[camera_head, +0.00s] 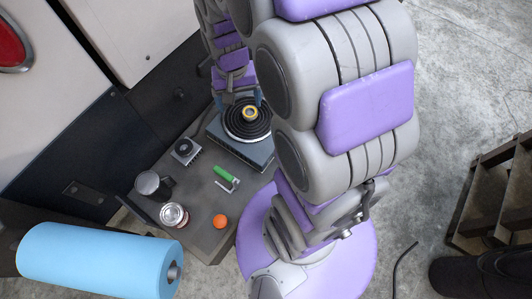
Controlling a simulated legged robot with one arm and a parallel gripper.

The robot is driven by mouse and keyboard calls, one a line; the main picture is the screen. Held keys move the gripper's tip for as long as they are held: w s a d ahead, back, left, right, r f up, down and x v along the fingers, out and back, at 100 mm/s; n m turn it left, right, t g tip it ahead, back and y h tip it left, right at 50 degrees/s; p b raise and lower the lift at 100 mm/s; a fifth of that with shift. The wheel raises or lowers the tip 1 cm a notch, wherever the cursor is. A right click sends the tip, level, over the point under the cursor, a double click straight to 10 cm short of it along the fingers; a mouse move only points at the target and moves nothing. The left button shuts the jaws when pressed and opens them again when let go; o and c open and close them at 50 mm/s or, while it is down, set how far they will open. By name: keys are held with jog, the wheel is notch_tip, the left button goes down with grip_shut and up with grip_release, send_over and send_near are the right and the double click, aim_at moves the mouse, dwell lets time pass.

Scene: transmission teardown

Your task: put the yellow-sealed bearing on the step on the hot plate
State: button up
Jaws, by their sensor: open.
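The yellow-sealed bearing (249,113) is a small ring with a yellow band and a dark centre. It appears to sit on the middle of the dark round top of the hot plate (247,155), a grey box on the step (203,203). My gripper (239,100) is over the hot plate, just behind the bearing in the picture. Its blue fingertips are spread to the left and right of the bearing, and it is open. I cannot tell how far above the plate the fingertips are.
On the step are a small grey device (186,150), a dark mug (150,185), a can (174,215), a green-handled tool (225,176) and an orange ball (220,221). A blue roll (95,260) lies in front. A wooden pallet (490,200) stands at right.

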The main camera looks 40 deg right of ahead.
jog(key=s+a+r+n, duration=0.2)
jog(key=s+r, duration=0.1)
jog(key=s, duration=0.7)
jog(key=s+a+r+n+g, duration=0.1)
jog(key=s+a+r+n, duration=0.2)
jog(key=s, duration=0.7)
jog(key=shift+s+a+r, duration=0.15)
jog(key=shift+r, duration=0.6)
